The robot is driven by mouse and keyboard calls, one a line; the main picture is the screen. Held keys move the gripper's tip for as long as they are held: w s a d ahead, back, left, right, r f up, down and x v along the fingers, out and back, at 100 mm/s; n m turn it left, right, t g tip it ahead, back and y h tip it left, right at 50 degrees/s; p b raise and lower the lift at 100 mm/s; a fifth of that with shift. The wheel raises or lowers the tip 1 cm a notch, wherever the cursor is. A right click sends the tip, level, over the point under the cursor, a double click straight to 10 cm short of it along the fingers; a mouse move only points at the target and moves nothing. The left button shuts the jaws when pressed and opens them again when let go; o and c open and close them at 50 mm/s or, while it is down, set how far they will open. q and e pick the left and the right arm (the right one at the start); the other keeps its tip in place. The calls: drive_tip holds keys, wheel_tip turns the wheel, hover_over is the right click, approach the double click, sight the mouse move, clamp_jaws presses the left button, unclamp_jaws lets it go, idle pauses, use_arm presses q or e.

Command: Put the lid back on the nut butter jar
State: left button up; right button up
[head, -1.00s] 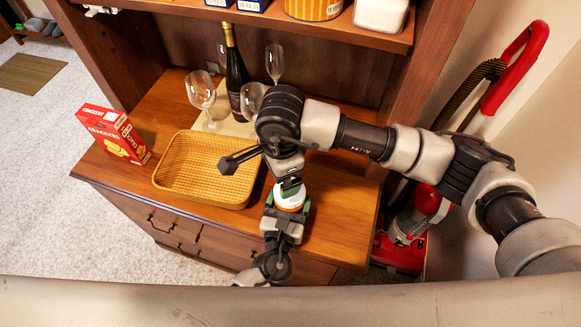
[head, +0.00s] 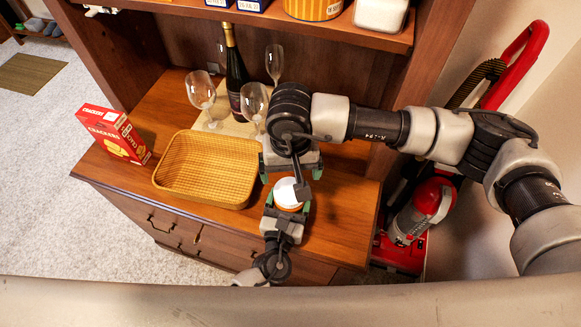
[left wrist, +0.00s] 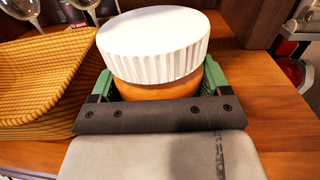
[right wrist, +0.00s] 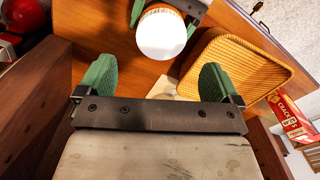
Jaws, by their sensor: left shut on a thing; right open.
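The nut butter jar (left wrist: 155,90) has an orange-brown body and is upright between the fingers of my left gripper (head: 287,203), which is shut on it. The white ribbed lid (left wrist: 150,42) sits on top of the jar, and no gap shows in the left wrist view. In the head view the lid (head: 287,193) is partly covered by my right arm. My right gripper (right wrist: 160,80) is open and empty, apart from the jar and on its far side. The lid also shows in the right wrist view (right wrist: 161,35), beyond the fingertips.
A wicker tray (head: 205,203) stands just left of the jar on the wooden counter (head: 335,220). Wine glasses (head: 200,90) and a dark bottle (head: 236,70) stand behind. A red cracker box (head: 113,134) is at the left. A shelf (head: 330,30) overhangs the back.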

sight(291, 190)
drive_tip(key=shift+f, duration=0.1)
drive_tip(key=shift+f, duration=3.95)
drive_tip(key=shift+c, duration=0.4)
